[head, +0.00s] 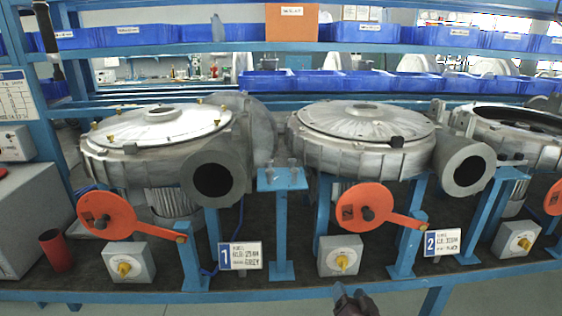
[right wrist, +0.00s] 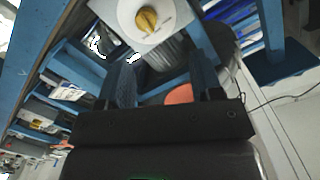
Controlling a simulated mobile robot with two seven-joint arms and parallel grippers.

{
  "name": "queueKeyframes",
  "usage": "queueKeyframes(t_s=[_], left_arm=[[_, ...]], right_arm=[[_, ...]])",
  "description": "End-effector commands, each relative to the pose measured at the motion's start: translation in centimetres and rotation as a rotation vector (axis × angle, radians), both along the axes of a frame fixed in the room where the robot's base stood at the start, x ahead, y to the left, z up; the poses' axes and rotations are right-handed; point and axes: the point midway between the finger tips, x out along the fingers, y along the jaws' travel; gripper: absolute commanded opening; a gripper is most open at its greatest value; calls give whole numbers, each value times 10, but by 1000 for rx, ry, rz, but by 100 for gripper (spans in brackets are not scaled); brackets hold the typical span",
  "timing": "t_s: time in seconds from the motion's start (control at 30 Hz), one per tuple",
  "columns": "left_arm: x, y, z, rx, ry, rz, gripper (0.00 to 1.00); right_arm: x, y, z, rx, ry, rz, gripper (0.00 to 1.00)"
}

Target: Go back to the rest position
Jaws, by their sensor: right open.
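My right gripper (head: 351,293) shows at the bottom edge of the head view, in front of the bench and below the middle switch box (head: 340,256). In the right wrist view its two dark fingers stand apart with nothing held between them (right wrist: 164,82). A grey switch box (right wrist: 133,12) with a yellow knob (right wrist: 147,20) lies beyond the fingertips there, apart from them. My left gripper is in neither view.
Blower 1 (head: 160,128) and blower 2 (head: 365,125) stand on the blue bench, with orange levers (head: 107,213) (head: 360,207) in front. A red cup (head: 55,250) stands at left. Blue bins (head: 365,33) line the shelf behind. Floor shows before the bench.

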Motion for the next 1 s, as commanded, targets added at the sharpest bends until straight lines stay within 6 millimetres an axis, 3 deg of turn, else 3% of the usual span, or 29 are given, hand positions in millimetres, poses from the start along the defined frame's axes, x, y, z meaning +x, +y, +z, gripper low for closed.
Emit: queueKeyframes(t_s=[0.13,0.37,0.6,0.8,1.0], left_arm=[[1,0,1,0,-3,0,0],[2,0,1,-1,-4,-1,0],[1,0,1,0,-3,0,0],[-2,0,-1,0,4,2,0],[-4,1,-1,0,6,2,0]], right_arm=[[-23,-10,6,-141,40,42,60],[-84,-36,-13,-335,155,70,60],[-180,-68,-42,-524,312,94,60],[-246,-83,-68,-569,414,117,60],[-272,-89,-82,-570,466,120,60]])
